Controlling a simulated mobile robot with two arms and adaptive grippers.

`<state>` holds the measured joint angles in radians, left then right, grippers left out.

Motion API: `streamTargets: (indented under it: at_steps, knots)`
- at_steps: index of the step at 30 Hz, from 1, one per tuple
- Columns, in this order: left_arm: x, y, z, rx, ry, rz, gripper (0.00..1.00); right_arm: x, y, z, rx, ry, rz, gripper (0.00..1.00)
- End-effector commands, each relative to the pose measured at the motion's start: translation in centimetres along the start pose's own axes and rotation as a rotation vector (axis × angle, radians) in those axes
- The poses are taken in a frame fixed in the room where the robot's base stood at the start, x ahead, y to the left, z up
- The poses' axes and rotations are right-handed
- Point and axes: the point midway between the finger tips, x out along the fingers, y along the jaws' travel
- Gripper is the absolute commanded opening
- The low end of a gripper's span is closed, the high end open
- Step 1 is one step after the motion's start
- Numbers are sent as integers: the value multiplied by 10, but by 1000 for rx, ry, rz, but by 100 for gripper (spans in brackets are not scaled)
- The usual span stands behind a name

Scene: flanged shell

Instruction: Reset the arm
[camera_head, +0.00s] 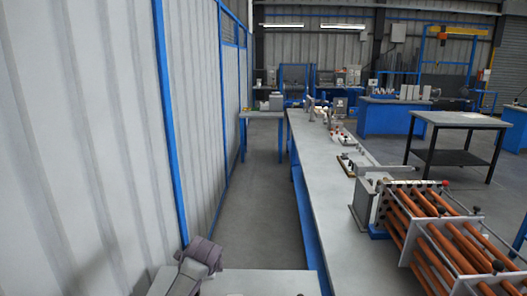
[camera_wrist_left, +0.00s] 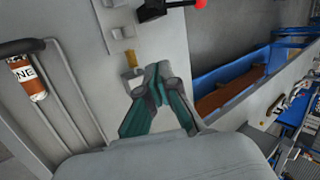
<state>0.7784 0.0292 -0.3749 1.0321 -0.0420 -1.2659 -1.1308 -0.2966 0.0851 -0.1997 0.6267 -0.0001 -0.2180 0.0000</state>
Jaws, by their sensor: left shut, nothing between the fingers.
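My left gripper (camera_wrist_left: 153,78) shows in the left wrist view with its dark teal fingers together and nothing between them. Its tips are in front of a pale grey surface with a small brass-coloured fitting (camera_wrist_left: 131,58) just beyond them; I cannot tell whether they touch. In the head view a grey link of my arm shows at the bottom left, and the gripper itself cannot be made out there. My right gripper is in neither view. A frame with several orange tubes (camera_head: 440,232) sits at the right of the head view.
A long grey bench (camera_head: 318,180) runs away from me with small parts along its far right side. A corrugated wall (camera_head: 110,150) with blue posts stands close on the left. A black-legged table (camera_head: 458,120) stands at the right. The floor (camera_head: 262,190) between wall and bench is clear.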

Motion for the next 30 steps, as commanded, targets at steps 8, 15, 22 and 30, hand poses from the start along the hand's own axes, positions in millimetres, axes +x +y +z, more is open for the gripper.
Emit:
streamTargets:
  at_steps: [8,15,22,30]
  knots:
    - [6,64,-3,-156,40,49,0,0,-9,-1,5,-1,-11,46]
    - [-4,156,3,-400,71,125,0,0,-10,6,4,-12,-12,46]
    - [-58,281,33,-782,59,232,0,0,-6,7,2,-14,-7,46]
    - [-122,354,63,-1062,11,293,0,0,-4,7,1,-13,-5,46]
